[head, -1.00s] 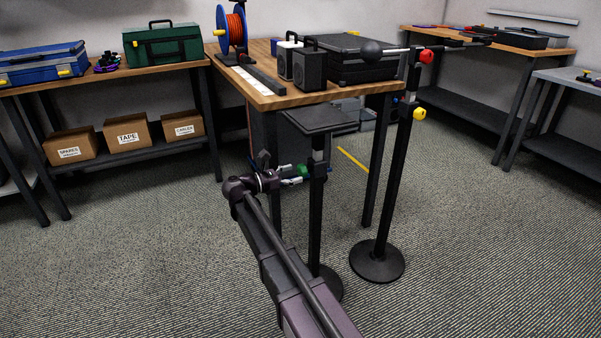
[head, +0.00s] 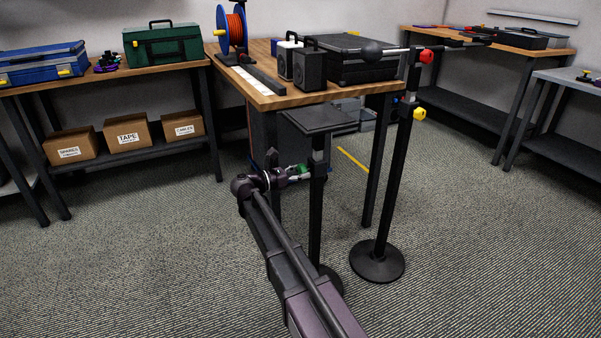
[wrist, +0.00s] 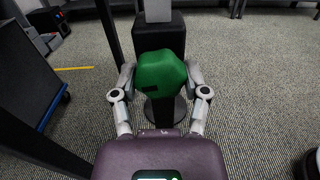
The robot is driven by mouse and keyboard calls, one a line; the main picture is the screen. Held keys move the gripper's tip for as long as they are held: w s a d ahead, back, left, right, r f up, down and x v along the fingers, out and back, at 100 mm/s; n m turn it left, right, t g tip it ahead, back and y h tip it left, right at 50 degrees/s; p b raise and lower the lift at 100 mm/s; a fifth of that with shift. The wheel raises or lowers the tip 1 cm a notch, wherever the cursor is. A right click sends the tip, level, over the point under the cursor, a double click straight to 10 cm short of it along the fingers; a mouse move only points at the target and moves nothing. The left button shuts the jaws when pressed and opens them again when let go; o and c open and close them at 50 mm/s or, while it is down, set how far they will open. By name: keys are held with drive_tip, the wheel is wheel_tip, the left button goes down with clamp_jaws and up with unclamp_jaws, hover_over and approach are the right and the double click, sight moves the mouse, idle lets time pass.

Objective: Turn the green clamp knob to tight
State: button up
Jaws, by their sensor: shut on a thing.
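The green clamp knob (wrist: 162,76) sits between the two fingers of my gripper (wrist: 161,82) in the wrist view, with a finger against each side. In the head view the green knob (head: 304,169) shows partly behind my gripper (head: 298,173), on the dark upright stand (head: 317,215) that carries a small flat black top plate (head: 318,119). The gripper is shut on the knob. Any tight or loose marking on the knob cannot be read.
The wooden table (head: 268,100) stands just behind, with speakers and a black case on it. A second stand (head: 384,200) with a red knob (head: 426,56) and a yellow knob (head: 420,114) is to the right. Open carpet lies to the left.

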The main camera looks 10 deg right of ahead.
drive_tip(key=shift+d+m, duration=0.1)
drive_tip(key=shift+m, duration=0.2)
drive_tip(key=m, duration=0.9)
drive_tip(key=shift+m, duration=0.3)
drive_tip(key=m, duration=0.4)
drive_tip(key=shift+m, duration=0.3)
drive_tip(key=m, duration=0.5)
drive_tip(key=shift+r, duration=0.1)
drive_tip(key=o, duration=1.1)
drive_tip(key=shift+o, duration=0.2)
